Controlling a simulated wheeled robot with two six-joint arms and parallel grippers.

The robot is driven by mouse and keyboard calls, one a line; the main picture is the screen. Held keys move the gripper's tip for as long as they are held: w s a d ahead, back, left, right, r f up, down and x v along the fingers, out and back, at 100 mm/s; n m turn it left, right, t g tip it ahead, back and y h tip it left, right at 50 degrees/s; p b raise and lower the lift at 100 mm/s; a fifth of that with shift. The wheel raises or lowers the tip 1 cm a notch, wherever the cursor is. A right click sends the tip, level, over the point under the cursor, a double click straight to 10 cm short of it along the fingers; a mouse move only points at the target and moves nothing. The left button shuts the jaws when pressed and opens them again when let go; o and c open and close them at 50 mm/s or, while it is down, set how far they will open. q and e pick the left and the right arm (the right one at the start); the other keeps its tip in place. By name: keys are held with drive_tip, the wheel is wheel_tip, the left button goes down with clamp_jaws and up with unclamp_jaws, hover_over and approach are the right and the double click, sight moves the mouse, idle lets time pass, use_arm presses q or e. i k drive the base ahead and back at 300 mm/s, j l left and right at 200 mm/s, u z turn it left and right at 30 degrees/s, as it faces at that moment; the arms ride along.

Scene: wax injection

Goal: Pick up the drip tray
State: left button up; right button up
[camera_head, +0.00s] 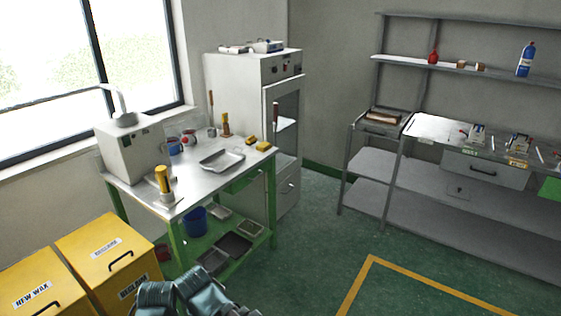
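A shallow, silver rectangular tray (222,159), which looks like the drip tray, lies flat and empty on the metal top of the green-legged workbench (205,186). More trays sit on the bench's lower shelf, including a dark one (234,245); which of them all is the drip tray is not marked. Bluish parts of my own arms show at the bottom edge, well in front of the bench. Neither gripper's fingers can be made out, and nothing of mine touches the tray.
The bench also holds a white box machine (130,150), a yellow-handled tool (163,181), mugs and yellow blocks. Yellow bins (105,256) stand at front left, a tall cabinet (252,95) behind. Grey shelving (440,205) lines the right. The green floor (320,240) between is clear.

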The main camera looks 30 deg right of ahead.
sight(219, 162)
drive_tip(key=z, duration=0.45)
drive_tip(key=i+l+z, duration=0.15)
drive_tip(key=i, duration=0.8)
drive_tip(key=i+l+z, duration=0.15)
drive_tip(key=i, duration=0.8)
drive_tip(key=l, duration=0.1)
